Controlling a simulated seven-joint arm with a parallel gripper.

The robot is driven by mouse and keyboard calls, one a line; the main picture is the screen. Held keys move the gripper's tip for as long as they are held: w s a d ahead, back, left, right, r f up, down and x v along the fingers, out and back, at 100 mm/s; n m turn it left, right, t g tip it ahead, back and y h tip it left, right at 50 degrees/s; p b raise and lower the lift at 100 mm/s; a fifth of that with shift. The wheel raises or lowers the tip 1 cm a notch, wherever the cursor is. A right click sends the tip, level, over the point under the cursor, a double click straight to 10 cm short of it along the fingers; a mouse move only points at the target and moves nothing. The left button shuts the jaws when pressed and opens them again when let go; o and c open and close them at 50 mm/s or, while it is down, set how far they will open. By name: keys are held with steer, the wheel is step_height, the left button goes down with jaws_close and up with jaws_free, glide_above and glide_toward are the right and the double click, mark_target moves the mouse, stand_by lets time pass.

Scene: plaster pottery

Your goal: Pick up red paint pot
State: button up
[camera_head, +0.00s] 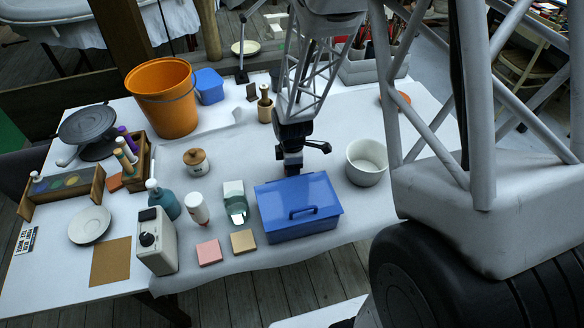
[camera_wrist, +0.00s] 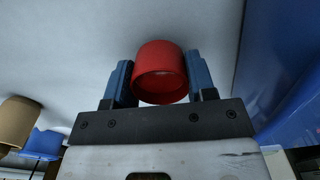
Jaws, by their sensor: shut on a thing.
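The red paint pot (camera_wrist: 160,66) is a small red cylinder, seen in the wrist view between the two blue-padded fingers of my gripper (camera_wrist: 160,82). Both fingers touch its sides, so my gripper is shut on it. Pale cloth lies behind it; whether the pot touches the cloth I cannot tell. In the head view my gripper (camera_head: 291,168) is low over the cloth-covered table, just behind the blue lidded box. The red pot is hidden there behind the box and the gripper.
The blue box (camera_head: 298,205) stands close in front of my gripper. An orange bucket (camera_head: 162,97) stands farther back left. Some cloth left of my gripper is bare.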

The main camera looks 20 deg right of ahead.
step_height(320, 180, up, 9)
stand_by(0.6)
